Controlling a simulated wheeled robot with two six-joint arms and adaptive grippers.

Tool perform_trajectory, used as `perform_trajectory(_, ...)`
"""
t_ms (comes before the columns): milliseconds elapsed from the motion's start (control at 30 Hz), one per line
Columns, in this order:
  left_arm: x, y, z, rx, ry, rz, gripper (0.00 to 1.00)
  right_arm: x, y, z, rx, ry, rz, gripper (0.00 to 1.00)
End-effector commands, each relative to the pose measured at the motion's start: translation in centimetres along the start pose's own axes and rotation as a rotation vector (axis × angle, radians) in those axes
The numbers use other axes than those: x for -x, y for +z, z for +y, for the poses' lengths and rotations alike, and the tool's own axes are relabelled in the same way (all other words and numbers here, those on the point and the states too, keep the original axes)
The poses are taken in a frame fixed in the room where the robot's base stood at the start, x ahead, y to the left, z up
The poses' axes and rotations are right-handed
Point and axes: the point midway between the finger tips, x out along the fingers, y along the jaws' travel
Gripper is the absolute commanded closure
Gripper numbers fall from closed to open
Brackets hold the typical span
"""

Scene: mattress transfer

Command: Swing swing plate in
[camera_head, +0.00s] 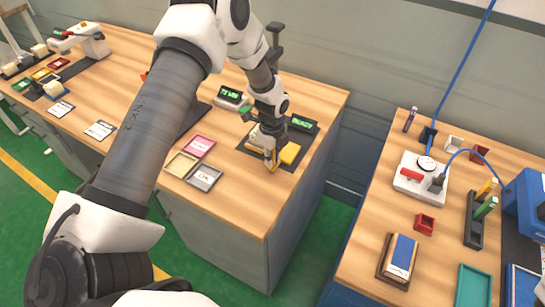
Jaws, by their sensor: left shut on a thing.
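My left gripper (271,163) reaches down to a small fixture on a black mat (304,137) near the right end of the left bench. It is shut on a part of this fixture, which I take to be the swing plate; the fingers hide most of it. A pale block (254,139) shows to the left of the fingers and a yellow block (290,153) to the right. How far the plate is turned cannot be made out. My right gripper is not in view.
Two boxes with green displays, one (231,95) and another (302,123), stand behind the fixture. Pink (199,146), tan (181,164) and grey (204,177) trays lie to its left. A gap separates the right bench (352,243), which holds a white device (420,176).

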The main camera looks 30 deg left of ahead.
Motion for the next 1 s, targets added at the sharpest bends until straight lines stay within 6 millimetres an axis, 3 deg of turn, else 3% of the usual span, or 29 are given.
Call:
perform_trajectory(67,0.3,0.1,-0.4,-0.001,-0.011,-0.003,1.00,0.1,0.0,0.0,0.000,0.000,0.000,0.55)
perform_trajectory(100,0.3,0.1,-0.4,-0.001,-0.011,-0.003,0.76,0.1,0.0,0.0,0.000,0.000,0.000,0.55)
perform_trajectory(167,0.3,0.1,-0.4,-0.001,-0.011,-0.003,0.55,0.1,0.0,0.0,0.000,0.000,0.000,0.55)
perform_trajectory(567,0.9,0.1,-0.2,0.000,-0.006,-0.001,0.55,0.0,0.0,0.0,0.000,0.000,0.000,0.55)
perform_trajectory(1000,10.8,0.1,-0.2,0.001,-0.009,-0.001,0.55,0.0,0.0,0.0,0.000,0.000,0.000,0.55)
